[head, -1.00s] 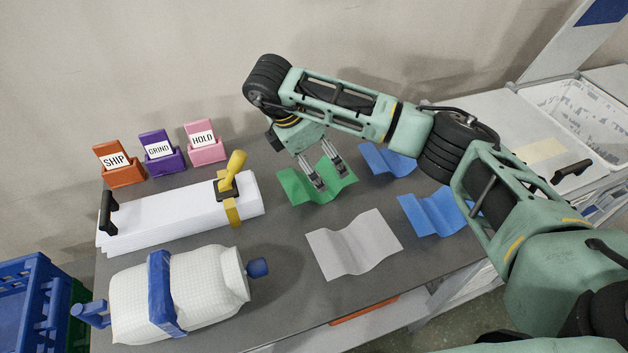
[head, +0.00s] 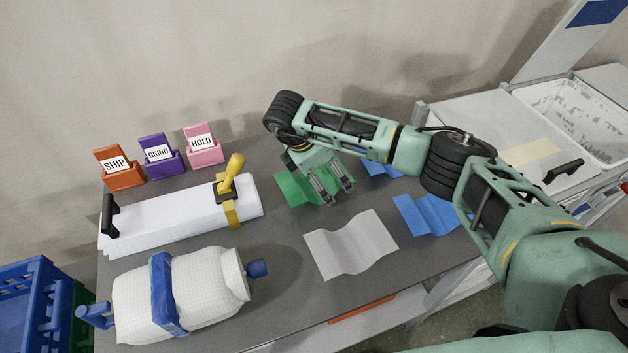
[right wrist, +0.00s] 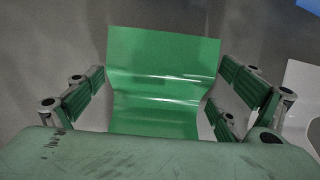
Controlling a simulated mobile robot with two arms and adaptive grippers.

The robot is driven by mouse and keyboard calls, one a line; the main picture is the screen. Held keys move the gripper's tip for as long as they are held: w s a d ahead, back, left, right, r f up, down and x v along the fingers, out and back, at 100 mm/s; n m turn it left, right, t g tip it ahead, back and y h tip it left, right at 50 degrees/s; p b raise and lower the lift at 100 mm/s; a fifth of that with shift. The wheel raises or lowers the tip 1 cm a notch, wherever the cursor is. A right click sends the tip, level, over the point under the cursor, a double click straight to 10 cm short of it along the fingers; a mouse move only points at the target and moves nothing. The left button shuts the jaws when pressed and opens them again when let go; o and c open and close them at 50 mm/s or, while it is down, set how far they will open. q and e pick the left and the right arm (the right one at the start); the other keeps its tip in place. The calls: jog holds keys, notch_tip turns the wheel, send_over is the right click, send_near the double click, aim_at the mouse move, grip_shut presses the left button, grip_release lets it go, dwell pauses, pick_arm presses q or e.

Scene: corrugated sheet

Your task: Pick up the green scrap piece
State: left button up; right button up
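The green scrap piece (head: 291,187) is a wavy corrugated sheet lying on the grey table, partly hidden under my right gripper in the head view. My right gripper (head: 334,194) points down over its right front part. In the right wrist view the green scrap piece (right wrist: 160,85) stands between the two spread fingers of my right gripper (right wrist: 165,92), with a gap on the left side. The right finger is close to its lower right edge; contact cannot be told. My left gripper is not in view.
A grey wavy sheet (head: 350,245) lies in front, and blue sheets (head: 427,214) lie to the right. A white stack (head: 165,219) with a yellow clamp and a white wrapped bundle (head: 200,290) are at left. Labelled orange, purple and pink holders (head: 204,152) stand behind.

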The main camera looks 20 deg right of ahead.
jog(key=c, duration=0.7)
jog(key=shift+c, duration=0.3)
jog(key=shift+r, duration=0.15)
